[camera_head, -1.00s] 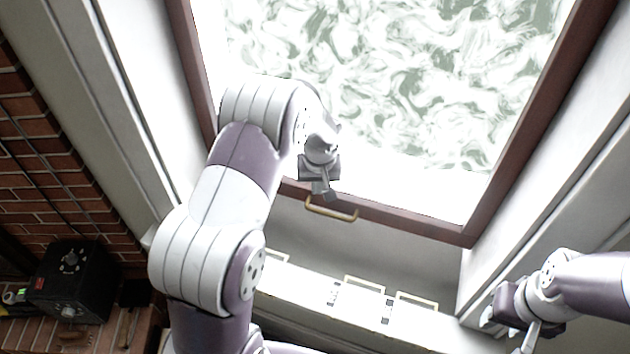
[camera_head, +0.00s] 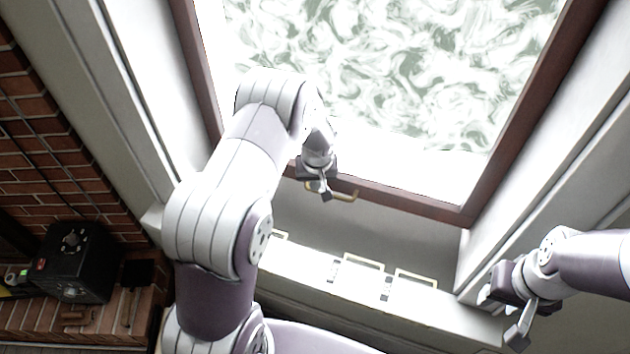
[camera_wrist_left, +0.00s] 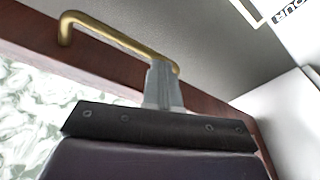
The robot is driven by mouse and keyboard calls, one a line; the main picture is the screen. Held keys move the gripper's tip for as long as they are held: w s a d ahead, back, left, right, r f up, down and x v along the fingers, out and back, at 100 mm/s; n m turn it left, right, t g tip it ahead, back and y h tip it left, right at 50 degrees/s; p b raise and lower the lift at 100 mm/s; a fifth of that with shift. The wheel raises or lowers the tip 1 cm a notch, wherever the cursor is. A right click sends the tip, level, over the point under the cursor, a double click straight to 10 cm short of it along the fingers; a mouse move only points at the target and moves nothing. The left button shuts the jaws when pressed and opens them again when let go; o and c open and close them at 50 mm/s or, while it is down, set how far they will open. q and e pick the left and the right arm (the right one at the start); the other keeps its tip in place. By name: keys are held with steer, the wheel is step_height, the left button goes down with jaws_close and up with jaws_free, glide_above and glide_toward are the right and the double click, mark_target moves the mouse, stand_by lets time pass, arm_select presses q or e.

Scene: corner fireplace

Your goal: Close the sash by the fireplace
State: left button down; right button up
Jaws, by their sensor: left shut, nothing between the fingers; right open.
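The sash (camera_head: 412,199) is a reddish-brown frame around pale, swirled glass. It stands raised, with a gap between its bottom rail and the white sill. A brass bar handle (camera_head: 345,196) is on the bottom rail. My left gripper (camera_head: 323,190) is shut and empty at the handle, overlapping its left part in the head view. In the left wrist view the shut fingers (camera_wrist_left: 162,85) reach the right end of the brass handle (camera_wrist_left: 118,37); I cannot tell whether they touch it. My right gripper (camera_head: 504,316) is open and empty by the right end of the sill.
The white sill (camera_head: 310,272) bears several pale handle-like loops. White jambs flank the sash. At the left are a brick wall (camera_head: 55,150) and a black box (camera_head: 75,262) on a brick ledge. The space under the sash rail looks clear.

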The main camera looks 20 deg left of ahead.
arm_select(q)
step_height(320, 180, down, 9)
steer(key=b, duration=0.5)
steer(key=shift+s+r, duration=0.1)
steer(key=shift+r, duration=0.1)
steer(key=shift+s+d+r, duration=0.1)
steer(key=shift+s+r, duration=0.1)
steer(key=shift+s, duration=0.15)
steer(key=shift+f, duration=0.1)
arm_select(e)
step_height(320, 180, down, 6)
arm_select(q)
steer(key=shift+r+p, duration=0.3)
steer(key=r+p, duration=0.1)
steer(key=r, duration=0.1)
steer(key=w+r+p, duration=0.1)
steer(key=p, duration=0.1)
steer(key=shift+w+a+r, duration=0.15)
steer(key=shift+a+r, duration=0.05)
steer(key=shift+r, duration=0.15)
steer(key=v, duration=1)
steer(key=shift+w+r+b, duration=0.25)
steer(key=shift+r+b, duration=0.05)
arm_select(e)
steer(key=r, duration=0.2)
steer(key=shift+w+d+r, duration=0.1)
steer(key=shift+d+r, duration=0.15)
steer(key=shift+r, duration=0.1)
